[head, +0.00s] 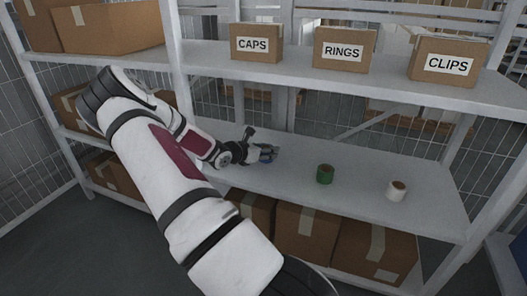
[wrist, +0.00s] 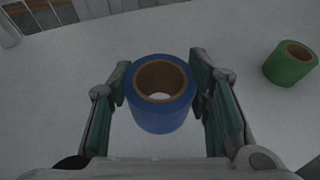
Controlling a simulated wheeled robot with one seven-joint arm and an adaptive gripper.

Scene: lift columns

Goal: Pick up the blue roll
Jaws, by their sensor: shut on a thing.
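The blue roll (wrist: 160,110) shows in the wrist view between my gripper's (wrist: 161,92) two fingers, with its brown core facing the camera. The fingers are shut on its left and right sides. In the head view my gripper (head: 264,153) is over the left part of the middle shelf, and only a bit of blue (head: 265,161) shows under it; most of the roll is hidden there. I cannot tell whether the roll touches the shelf.
A green roll (head: 325,174) and a white roll (head: 397,191) stand to the right on the middle shelf (head: 360,162). The green roll also shows in the wrist view (wrist: 289,65). Above, boxes labelled CAPS (head: 256,46), RINGS (head: 343,52) and CLIPS (head: 447,66) sit on the upper shelf.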

